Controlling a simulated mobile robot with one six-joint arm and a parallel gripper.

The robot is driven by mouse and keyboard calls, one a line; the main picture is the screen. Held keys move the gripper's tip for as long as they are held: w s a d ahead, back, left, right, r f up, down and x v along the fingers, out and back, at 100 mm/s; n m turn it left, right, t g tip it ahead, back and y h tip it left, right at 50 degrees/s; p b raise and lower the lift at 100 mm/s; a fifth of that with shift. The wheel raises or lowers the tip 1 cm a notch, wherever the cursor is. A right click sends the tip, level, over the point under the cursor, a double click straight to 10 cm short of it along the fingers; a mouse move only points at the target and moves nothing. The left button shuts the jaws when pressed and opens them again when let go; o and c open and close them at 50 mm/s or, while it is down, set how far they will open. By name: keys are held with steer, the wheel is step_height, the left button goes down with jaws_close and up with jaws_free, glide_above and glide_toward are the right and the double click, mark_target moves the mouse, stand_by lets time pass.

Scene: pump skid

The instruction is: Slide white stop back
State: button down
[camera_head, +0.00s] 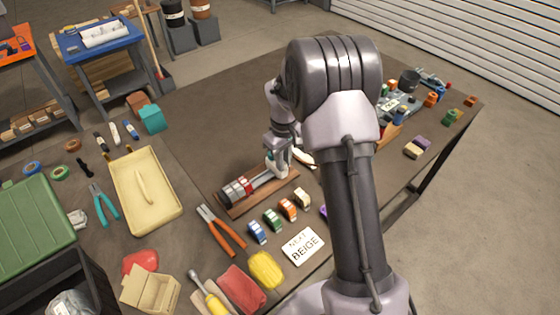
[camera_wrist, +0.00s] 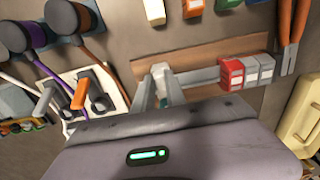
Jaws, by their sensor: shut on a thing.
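A wooden base (camera_head: 236,207) on the bench carries a grey rail (camera_wrist: 200,76). Red and grey blocks sit together at one end of the rail; the red block (camera_wrist: 232,74) is innermost, also visible in the head view (camera_head: 247,187). The white stop (camera_wrist: 160,72) is at the other end, apart from the blocks with bare rail between. My gripper (camera_wrist: 160,90) is shut on the stop, its fingers either side of it. In the head view my gripper (camera_head: 277,165) is over the base's right part, and the stop is mostly hidden.
A card reading "NEXT BEIGE" (camera_head: 303,246) lies in front, by a row of small labelled blocks (camera_head: 273,220). Orange-handled pliers (camera_head: 222,230) lie left of them. A white plate with an orange lever (camera_wrist: 80,95) is beside the base. A beige tray (camera_head: 146,212) stands at left.

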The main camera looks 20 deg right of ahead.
steer(key=c, duration=1.4)
jaws_free()
steer(key=shift+o, duration=0.2)
step_height(320, 180, up, 17)
steer(key=p, duration=0.6)
steer(key=shift+r, duration=0.2)
steer(key=shift+r, duration=0.1)
steer(key=s+a+r+m+t+b, duration=0.2)
steer(key=s+a+r+m+b, duration=0.1)
steer(key=s+a+r, duration=0.45)
steer(key=s+a+m+t+y+b, duration=0.1)
steer(key=s+a+m+t, duration=0.1)
steer(key=s, duration=0.8)
steer(key=s+a+m+t+y+b, duration=0.1)
steer(key=s+a+m+b, duration=0.1)
steer(key=s, duration=0.8)
steer(key=shift+s+a+f+m+t, duration=0.2)
steer(key=shift+a+f+m+t, duration=0.25)
steer(key=shift+a, duration=0.25)
